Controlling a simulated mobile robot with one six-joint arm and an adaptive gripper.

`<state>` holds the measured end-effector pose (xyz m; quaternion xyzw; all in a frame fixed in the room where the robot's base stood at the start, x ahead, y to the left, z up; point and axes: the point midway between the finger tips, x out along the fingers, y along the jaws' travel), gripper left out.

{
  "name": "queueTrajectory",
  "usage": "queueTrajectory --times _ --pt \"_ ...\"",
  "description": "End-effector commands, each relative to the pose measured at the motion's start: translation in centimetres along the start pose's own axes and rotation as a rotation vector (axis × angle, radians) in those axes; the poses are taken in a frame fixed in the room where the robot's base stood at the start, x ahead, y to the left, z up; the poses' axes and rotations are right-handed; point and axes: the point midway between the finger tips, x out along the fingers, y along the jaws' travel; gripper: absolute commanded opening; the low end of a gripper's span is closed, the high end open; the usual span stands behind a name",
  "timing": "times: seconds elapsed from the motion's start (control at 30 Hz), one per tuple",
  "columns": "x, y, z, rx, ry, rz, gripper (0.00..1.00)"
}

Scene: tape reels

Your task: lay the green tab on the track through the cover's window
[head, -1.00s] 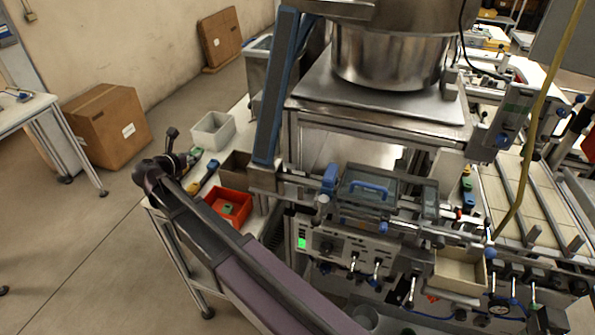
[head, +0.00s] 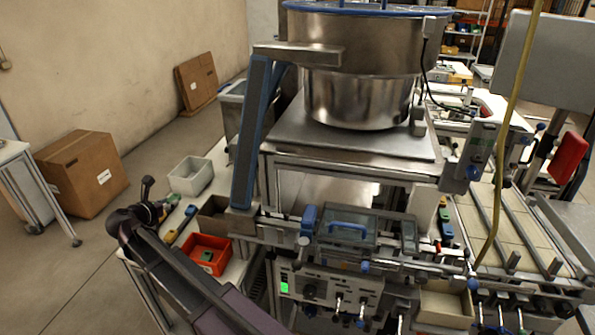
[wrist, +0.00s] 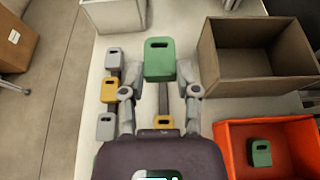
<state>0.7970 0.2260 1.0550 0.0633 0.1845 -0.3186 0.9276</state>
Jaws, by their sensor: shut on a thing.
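The green tab (wrist: 159,62) is a rounded block with a dark slot, between the fingertips of my gripper (wrist: 160,75) in the wrist view. The gripper is shut on it, above a row of grey and yellow tabs. In the head view my gripper (head: 150,192) is at the left, over the side bench; the tab is too small to make out surely there. The clear cover (head: 347,232) with a blue handle sits on the machine, right of my gripper. The metal track (head: 275,232) runs beside and under it. Its window cannot be made out clearly.
A red bin (wrist: 228,150) holds another green tab (wrist: 261,153). A brown open box (wrist: 215,60) stands behind it, and a pale bin (head: 191,176) farther back. A blue-edged chute (head: 252,135) rises between my gripper and the cover, below a steel bowl (head: 355,98).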

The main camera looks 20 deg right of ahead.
Motion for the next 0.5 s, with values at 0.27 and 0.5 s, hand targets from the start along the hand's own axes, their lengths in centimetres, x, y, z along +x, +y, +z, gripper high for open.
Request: queueTrajectory --times 0.27,0.5 --pt "-0.6 0.0 1.6 0.000 0.000 0.000 0.24" --pt "-2.0 0.0 4.8 0.000 0.000 0.000 0.24"
